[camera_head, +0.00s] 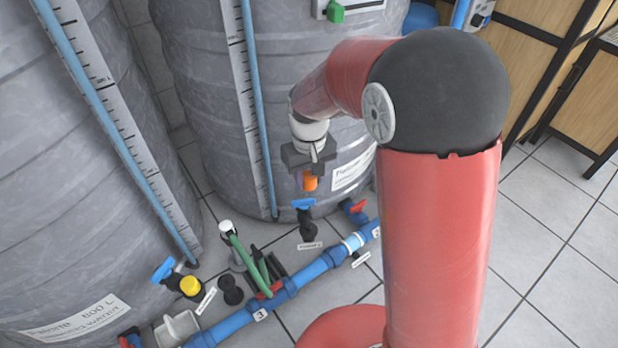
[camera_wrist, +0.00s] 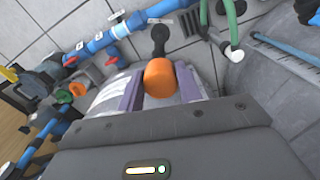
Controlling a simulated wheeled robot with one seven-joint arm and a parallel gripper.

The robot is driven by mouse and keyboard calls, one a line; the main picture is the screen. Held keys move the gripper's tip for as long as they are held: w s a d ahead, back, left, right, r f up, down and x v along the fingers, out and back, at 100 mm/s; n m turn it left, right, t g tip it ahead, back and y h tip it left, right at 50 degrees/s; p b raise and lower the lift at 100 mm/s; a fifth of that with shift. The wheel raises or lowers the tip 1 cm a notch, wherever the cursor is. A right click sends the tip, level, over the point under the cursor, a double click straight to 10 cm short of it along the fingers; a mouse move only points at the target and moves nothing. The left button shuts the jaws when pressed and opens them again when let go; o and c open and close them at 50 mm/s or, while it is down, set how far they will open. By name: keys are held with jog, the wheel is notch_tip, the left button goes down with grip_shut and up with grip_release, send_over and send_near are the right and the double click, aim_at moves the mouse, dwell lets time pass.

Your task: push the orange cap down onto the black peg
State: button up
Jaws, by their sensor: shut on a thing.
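The orange cap (camera_head: 311,183) is between the purple fingers of my gripper (camera_head: 306,181), which is shut on it. In the wrist view the cap (camera_wrist: 159,78) sits between the two purple fingers of my gripper (camera_wrist: 160,85). A black fitting (camera_head: 308,227), likely the black peg, stands below the cap beside a blue valve handle (camera_head: 303,203). It also shows in the wrist view (camera_wrist: 160,36), beyond the cap. The cap appears apart from it. The exact gap and alignment cannot be told.
Large grey tanks (camera_head: 190,60) stand close behind and left. A blue pipe (camera_head: 300,280) runs along the floor, with a green hose (camera_head: 247,262) and several black fittings near it. A yellow cap (camera_head: 190,286) sits at the left. Tiled floor (camera_head: 555,230) is clear at right.

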jog(key=shift+f, duration=0.1)
jog(key=w+d+f+m, duration=0.1)
jog(key=d+f+m, duration=0.3)
jog(key=d+f, duration=0.9)
jog(key=shift+w+d+f+m, duration=0.15)
jog(key=shift+d+f+m, duration=0.15)
jog(key=shift+d, duration=0.05)
